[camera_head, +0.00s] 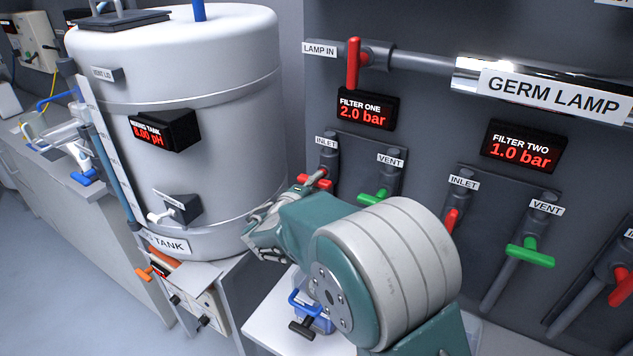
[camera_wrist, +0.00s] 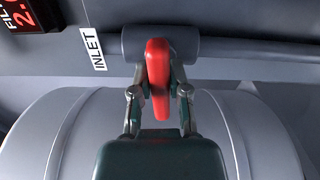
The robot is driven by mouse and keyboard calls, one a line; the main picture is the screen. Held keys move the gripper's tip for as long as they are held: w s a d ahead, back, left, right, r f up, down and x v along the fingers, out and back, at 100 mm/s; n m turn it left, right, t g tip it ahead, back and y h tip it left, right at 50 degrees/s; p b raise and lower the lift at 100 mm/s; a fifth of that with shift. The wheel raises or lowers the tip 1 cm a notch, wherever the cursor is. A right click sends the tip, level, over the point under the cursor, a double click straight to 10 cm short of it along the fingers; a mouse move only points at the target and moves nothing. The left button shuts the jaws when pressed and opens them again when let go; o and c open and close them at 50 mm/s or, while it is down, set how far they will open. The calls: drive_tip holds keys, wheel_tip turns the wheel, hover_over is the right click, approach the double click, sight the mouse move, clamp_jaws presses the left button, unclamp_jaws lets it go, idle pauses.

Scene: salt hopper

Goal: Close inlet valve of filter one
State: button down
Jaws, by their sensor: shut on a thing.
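The red handle of the filter one inlet valve (camera_head: 319,182) sits below the INLET label and the filter one display. It lies roughly across its grey pipe, and my gripper partly hides it. In the wrist view the red handle (camera_wrist: 157,70) stands upright in the picture, across the grey pipe piece (camera_wrist: 190,43) behind it. My gripper (camera_wrist: 159,95) is shut on the handle, one finger on each side. In the head view my gripper (camera_head: 306,187) reaches the handle from the lower left. The filter one display (camera_head: 365,108) reads 2.0 bar.
The green vent handle of filter one (camera_head: 375,196) is close on the right. The big white tank (camera_head: 195,70) stands on the left. The red lamp-in handle (camera_head: 353,63) is above. Filter two's red inlet (camera_head: 452,220) and green vent (camera_head: 530,252) handles are farther right.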

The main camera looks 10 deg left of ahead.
drive_tip(key=shift+s+f+m, duration=0.1)
drive_tip(key=shift+f+m, duration=0.2)
drive_tip(key=shift+f, duration=0.1)
drive_tip(key=c, duration=0.6)
unclamp_jaws()
drive_tip(key=shift+r, duration=0.15)
drive_tip(key=v, duration=1.2)
